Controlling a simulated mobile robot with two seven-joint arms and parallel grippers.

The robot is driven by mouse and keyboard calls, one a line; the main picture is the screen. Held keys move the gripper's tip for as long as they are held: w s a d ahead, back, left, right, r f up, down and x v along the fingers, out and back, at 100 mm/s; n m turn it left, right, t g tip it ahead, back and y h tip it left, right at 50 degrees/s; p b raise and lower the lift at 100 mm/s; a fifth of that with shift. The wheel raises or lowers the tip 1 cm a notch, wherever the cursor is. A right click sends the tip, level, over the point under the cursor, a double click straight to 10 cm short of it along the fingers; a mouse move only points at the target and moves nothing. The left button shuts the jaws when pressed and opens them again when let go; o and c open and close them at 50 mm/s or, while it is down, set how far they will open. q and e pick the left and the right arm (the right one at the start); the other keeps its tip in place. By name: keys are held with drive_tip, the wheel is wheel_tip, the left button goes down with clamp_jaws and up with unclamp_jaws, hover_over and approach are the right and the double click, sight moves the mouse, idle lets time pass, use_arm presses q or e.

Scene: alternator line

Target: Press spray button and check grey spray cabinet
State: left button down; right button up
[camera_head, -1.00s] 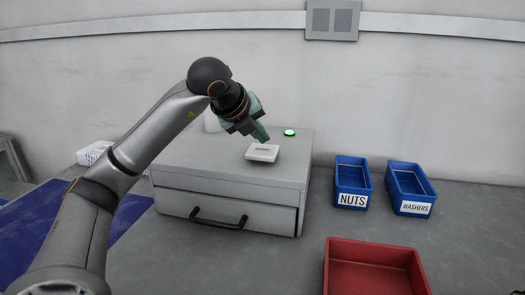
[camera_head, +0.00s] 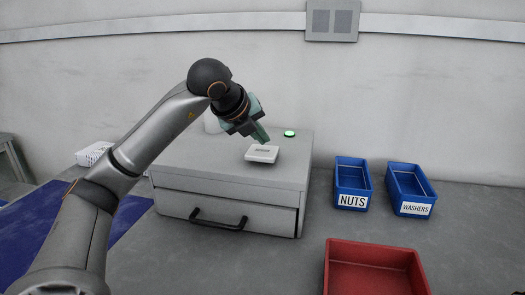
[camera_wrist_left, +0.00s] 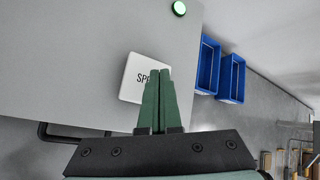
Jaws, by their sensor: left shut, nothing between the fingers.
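The grey spray cabinet (camera_head: 232,183) stands on the bench, with a drawer front and a black handle (camera_head: 218,222). A round green light (camera_head: 290,133) glows on the cabinet's top, behind the button. My left gripper (camera_head: 266,140) is shut and empty, its green fingertips right at the button; I cannot tell if they touch it. My right gripper is not in view.
Blue bins marked NUTS (camera_head: 352,185) and WASHERS (camera_head: 411,191) stand to the right. A red bin (camera_head: 375,270) is at the front right. A white basket (camera_head: 92,154) and a blue mat (camera_head: 75,215) lie at the left. The bench between cabinet and bins is bare.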

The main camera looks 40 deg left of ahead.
sight(261, 153)
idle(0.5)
use_arm(q)
drive_tip(key=shift+f, duration=0.1)
drive_tip(key=shift+f+b, duration=0.35)
drive_tip(key=shift+f+b, duration=0.7)
drive_tip(key=shift+f, duration=0.15)
idle(0.9)
drive_tip(key=shift+r, duration=0.1)
drive_tip(key=shift+r+p, duration=1.15)
wheel_tip(261, 153, up, 5)
drive_tip(key=p, duration=0.5)
drive_tip(key=shift+r, duration=0.1)
